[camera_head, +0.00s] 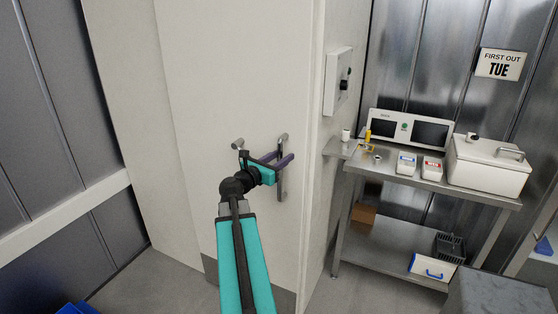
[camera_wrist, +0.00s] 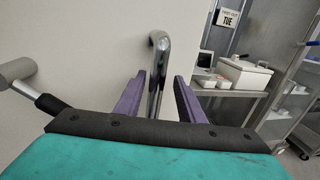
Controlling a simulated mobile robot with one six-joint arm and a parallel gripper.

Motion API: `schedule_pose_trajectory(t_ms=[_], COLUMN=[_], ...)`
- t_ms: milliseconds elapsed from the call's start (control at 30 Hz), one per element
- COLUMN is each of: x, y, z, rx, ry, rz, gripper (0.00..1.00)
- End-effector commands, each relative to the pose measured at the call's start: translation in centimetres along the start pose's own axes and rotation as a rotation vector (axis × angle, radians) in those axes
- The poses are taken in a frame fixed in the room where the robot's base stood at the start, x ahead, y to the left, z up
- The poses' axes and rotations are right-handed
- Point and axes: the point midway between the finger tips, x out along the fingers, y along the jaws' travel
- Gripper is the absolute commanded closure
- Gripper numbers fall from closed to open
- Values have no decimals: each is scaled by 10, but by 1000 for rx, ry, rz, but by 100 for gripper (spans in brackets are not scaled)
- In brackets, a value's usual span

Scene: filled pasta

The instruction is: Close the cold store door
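The cold store door (camera_head: 235,70) is a tall pale panel with a grey kick plate low down. I cannot tell for sure whether it stands shut or ajar. Its upright metal handle (camera_head: 282,185) is on the right part of the panel, and shows close up in the wrist view (camera_wrist: 159,55). My gripper (camera_head: 283,160) is at the handle, with its purple fingers apart. In the wrist view my gripper (camera_wrist: 158,92) has one finger on each side of the handle bar, with gaps visible. The lower handle is hidden behind my gripper's body.
A grey rounded fitting (camera_head: 237,143) is left of the handle. A control box (camera_head: 338,80) is on the wall to the right. A steel table (camera_head: 485,192) with a white lidded box (camera_head: 488,168) stands further right. Floor shows at the lower left.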

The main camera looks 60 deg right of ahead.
Motion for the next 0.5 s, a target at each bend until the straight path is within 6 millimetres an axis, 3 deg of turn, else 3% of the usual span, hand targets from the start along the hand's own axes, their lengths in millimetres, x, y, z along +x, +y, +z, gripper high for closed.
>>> schedule_pose_trajectory(t_ms=[267,500], x=[-13,-43], y=[1,0], z=[0,-1], rx=[0,0], ry=[-1,-2], rz=[3,4], gripper=[64,64])
